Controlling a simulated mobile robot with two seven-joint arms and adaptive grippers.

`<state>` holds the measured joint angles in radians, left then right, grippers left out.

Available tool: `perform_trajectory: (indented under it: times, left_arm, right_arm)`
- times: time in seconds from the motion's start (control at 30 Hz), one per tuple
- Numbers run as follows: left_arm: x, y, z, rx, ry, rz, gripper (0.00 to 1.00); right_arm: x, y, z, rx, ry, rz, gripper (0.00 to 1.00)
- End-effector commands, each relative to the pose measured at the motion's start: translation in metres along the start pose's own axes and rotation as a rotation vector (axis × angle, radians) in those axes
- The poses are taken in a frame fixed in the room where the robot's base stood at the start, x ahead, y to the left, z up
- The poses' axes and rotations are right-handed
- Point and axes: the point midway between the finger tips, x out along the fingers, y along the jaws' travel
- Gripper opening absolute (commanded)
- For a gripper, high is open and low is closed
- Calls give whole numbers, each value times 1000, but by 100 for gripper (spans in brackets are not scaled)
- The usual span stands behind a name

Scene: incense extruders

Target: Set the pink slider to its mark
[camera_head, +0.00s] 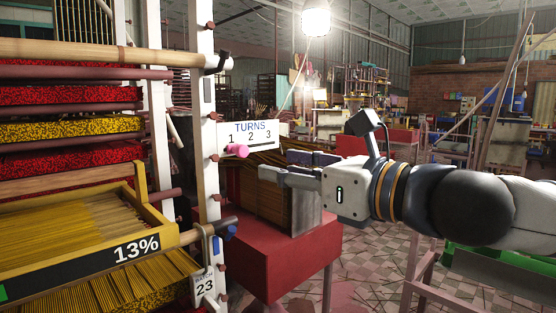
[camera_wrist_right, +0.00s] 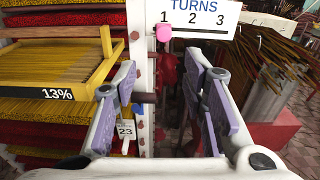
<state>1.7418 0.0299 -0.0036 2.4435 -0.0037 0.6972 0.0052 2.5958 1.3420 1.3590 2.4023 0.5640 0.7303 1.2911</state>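The pink slider (camera_head: 236,151) sits on the lower edge of the white TURNS sign (camera_head: 262,132), beneath the number 1 and left of 2 and 3. In the right wrist view the slider (camera_wrist_right: 164,33) is straight ahead, beyond the fingertips and near the top. I cannot tell which number is its mark. My right gripper (camera_head: 276,168) comes in from the right, a little right of the slider and apart from it. In the wrist view its fingers (camera_wrist_right: 166,84) are spread wide with nothing between them. My left gripper is not in view.
A white post (camera_head: 205,110) with small brown pegs stands just left of the sign. A yellow-framed tray (camera_head: 168,239) marked 13% juts out at left. A tag (camera_head: 203,285) reading 23 hangs below. A red table (camera_head: 285,260) with bundled sticks is below the gripper.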

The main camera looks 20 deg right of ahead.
Motion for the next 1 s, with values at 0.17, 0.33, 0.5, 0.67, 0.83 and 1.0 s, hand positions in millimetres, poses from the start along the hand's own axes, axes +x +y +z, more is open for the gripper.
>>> perform_trajectory:
  times: [0.17,0.33,0.5,0.67,0.83,1.0]
  left_arm:
    - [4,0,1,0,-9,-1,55]
    - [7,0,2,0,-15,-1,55]
    - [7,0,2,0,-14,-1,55]
    - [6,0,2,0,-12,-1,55]
    - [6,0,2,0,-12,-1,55]
    - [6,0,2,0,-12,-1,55]
  right_arm:
    - [12,-7,12,34,-28,-13,39]
    - [56,-6,13,31,-27,-12,39]
    - [94,-7,15,30,-28,-13,39]
    - [112,-7,16,28,-30,-13,39]
    - [116,-7,16,28,-29,-13,39]
    - [116,-8,16,28,-29,-13,27]
